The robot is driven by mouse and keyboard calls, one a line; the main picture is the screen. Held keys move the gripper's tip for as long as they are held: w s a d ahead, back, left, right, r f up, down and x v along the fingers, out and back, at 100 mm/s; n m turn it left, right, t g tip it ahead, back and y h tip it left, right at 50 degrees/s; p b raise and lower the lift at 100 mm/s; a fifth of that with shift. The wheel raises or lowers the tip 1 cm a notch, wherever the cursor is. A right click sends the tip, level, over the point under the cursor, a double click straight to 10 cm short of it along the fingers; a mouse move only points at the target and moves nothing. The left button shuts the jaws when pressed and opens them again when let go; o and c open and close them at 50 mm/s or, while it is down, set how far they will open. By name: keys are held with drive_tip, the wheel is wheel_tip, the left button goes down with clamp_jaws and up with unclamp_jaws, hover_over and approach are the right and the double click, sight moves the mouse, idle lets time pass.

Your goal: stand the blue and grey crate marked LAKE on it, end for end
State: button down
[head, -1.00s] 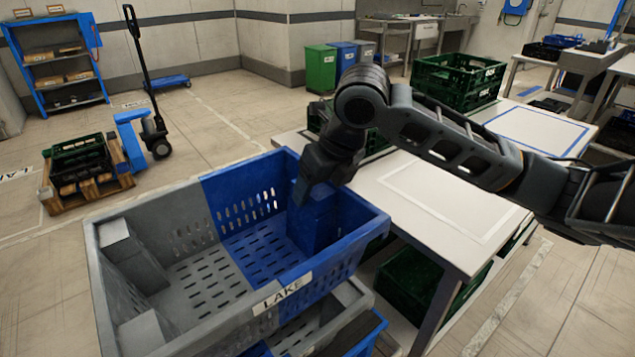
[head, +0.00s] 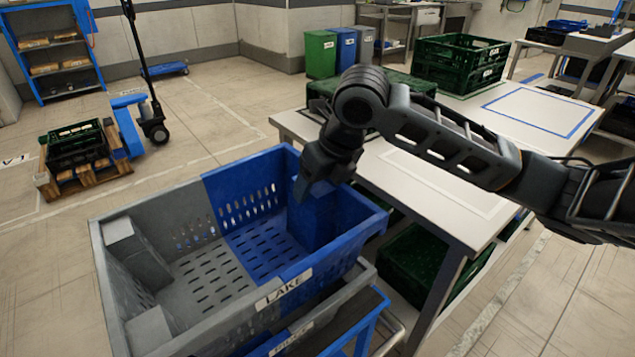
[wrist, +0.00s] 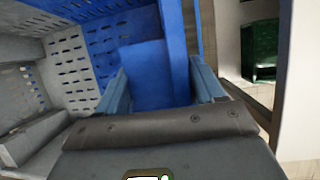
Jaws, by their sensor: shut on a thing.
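The crate marked LAKE (head: 283,288) is half grey on the left and half blue on the right, open-topped and roughly level, with slotted floor and sides. My gripper (head: 308,188) points down inside its blue end, shut on a blue upright block of the crate. In the wrist view the fingers of my gripper (wrist: 160,88) lie either side of that blue block. Directly below is another crate (head: 362,290) with a grey rim and a label I cannot read fully. I cannot tell whether the LAKE crate touches it.
A white table (head: 440,205) stands close right of the crates, with green crates on it (head: 457,72) and below it (head: 415,265). A blue frame with a metal bar (head: 375,335) is under the lower crate. A pallet (head: 60,182) stands left; floor between is clear.

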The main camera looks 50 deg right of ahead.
drive_tip(key=shift+f, duration=0.1)
drive_tip(key=shift+c, duration=0.3)
unclamp_jaws()
drive_tip(key=v, duration=0.7)
drive_tip(key=shift+s+r, duration=0.2)
drive_tip(key=shift+r, duration=0.2)
idle(0.4)
